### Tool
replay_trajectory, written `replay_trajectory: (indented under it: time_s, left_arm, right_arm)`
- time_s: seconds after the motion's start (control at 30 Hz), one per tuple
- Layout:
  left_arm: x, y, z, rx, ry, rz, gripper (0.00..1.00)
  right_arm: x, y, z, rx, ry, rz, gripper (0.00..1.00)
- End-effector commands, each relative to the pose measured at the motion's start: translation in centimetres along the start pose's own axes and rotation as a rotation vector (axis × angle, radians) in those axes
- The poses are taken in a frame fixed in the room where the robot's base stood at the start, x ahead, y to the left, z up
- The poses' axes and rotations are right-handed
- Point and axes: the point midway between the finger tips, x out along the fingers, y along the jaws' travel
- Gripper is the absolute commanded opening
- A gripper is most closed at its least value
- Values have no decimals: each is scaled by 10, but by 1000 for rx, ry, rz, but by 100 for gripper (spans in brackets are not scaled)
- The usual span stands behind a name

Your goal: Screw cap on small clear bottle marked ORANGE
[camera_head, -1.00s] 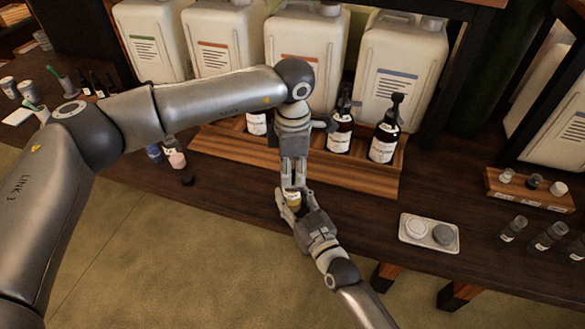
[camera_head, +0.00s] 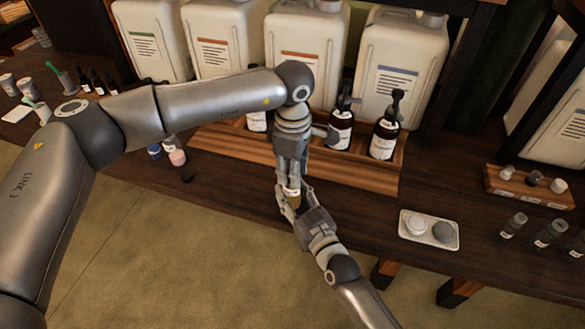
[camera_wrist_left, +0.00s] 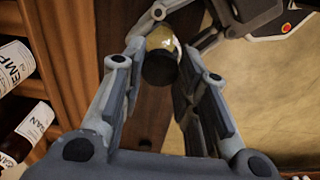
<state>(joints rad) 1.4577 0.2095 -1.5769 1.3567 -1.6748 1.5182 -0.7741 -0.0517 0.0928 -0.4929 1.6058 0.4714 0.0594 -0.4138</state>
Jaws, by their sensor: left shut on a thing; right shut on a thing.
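The small clear bottle (camera_head: 294,199), with amber-yellow contents and a pale label, is held above the front edge of the bench. My right gripper (camera_head: 291,207) is shut on it from below right; the bottle also shows in the left wrist view (camera_wrist_left: 163,40). My left gripper (camera_head: 291,184) points down over the bottle, shut on a black cap (camera_wrist_left: 160,70). The cap is at the bottle's mouth in the left wrist view. I cannot tell how far it is threaded. The fingers hide most of the bottle, and the word on its label is unreadable.
A wooden tray (camera_head: 340,172) with dark pump bottles stands behind my grippers. A white dish (camera_head: 429,243) with two round lids lies to the right, near several small capped bottles (camera_head: 549,234). Large jugs (camera_head: 397,70) line the back.

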Motion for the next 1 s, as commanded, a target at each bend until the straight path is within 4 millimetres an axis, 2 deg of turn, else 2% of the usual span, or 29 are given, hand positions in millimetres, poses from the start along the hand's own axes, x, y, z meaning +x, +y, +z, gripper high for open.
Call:
replay_trajectory:
  time_s: [1.0]
  left_arm:
    - [0, 1, 0, 1762, -1, 3, 22]
  right_arm:
    - [0, 0, 0, 0, 0, 0, 0]
